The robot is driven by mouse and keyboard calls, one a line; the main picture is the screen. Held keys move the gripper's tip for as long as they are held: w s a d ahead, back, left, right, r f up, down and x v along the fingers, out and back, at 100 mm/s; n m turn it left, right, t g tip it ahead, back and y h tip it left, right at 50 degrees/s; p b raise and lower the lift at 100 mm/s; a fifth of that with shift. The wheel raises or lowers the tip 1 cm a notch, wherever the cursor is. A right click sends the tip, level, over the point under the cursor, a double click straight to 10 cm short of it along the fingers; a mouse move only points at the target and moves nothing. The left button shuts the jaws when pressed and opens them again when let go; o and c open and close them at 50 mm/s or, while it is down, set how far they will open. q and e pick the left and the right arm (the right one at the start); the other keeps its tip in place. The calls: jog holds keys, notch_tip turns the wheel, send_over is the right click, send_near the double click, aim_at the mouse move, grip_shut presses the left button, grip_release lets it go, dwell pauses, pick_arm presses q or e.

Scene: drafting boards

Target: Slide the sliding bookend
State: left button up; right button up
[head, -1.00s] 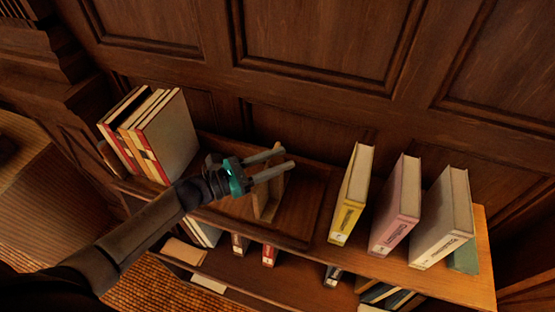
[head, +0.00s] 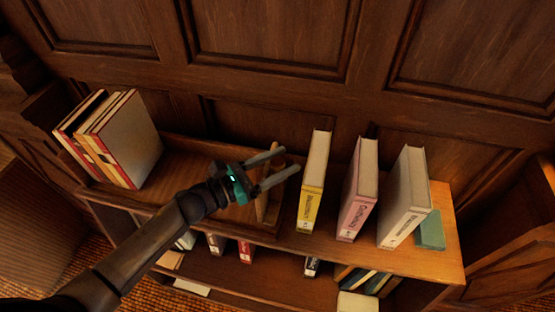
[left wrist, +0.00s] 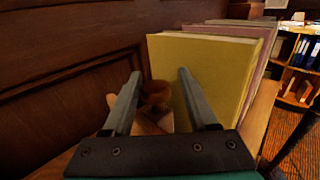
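The sliding bookend (head: 274,203) is a light wooden upright piece at the right end of the recessed tray (head: 190,160) in the shelf top. It stands just left of the yellow book (head: 314,180). My left gripper (head: 282,164) is over the bookend, fingers spread and pointing right. The yellow book (left wrist: 205,75) is beyond and to the right. The gripper hides part of the bookend. My right gripper is not in view.
Several books (head: 115,140) lean at the tray's left end. A pink book (head: 358,190), a grey-white book (head: 404,195) and a green block (head: 430,230) stand on the right. A panelled wall (head: 280,60) closes the back. The tray's middle is bare.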

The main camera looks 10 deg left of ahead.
pick_arm(q)
jog(key=shift+o, duration=0.6)
jog(key=shift+a, duration=0.1)
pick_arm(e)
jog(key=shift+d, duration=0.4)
pick_arm(q)
jog(key=b+v, duration=0.3)
jog(key=v, duration=1.2)
jog(key=shift+b, duration=0.4)
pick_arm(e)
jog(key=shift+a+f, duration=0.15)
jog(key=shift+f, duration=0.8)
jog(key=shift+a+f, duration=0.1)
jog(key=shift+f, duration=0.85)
